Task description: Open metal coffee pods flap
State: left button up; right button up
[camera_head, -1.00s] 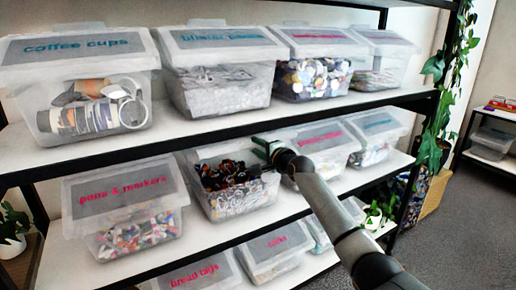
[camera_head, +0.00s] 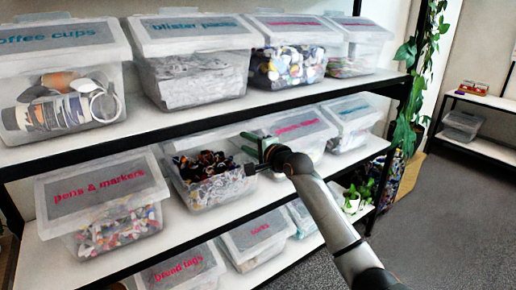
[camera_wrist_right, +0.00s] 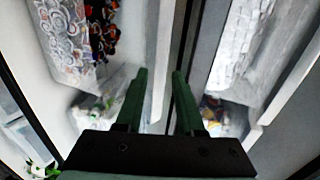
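The clear bin with dark and multicolored pods (camera_head: 212,190) stands on the middle shelf, between the pens & markers bin and a pink-labelled bin. Its dark contents show through the top and no label face shows, so its flap seems raised; the flap itself is hard to make out. My right gripper (camera_head: 252,152) is at the bin's upper right side, touching or not I cannot tell. My left gripper is not in view.
The pens & markers bin (camera_head: 105,205) is to the left and a pink-labelled bin (camera_head: 300,130) to the right, behind my right arm. The upper shelf (camera_head: 140,125) with several bins is close above. Lower bins, including bread tags (camera_head: 180,270), sit below. Plants hang at the right.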

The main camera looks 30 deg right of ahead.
jog(key=shift+s+d+r, duration=0.15)
jog(key=shift+s+r, duration=0.05)
jog(key=shift+s, duration=1.15)
jog(key=shift+s+d+r, duration=0.1)
jog(key=shift+s+r, duration=0.1)
jog(key=shift+s, duration=1.15)
jog(key=shift+c, duration=0.4)
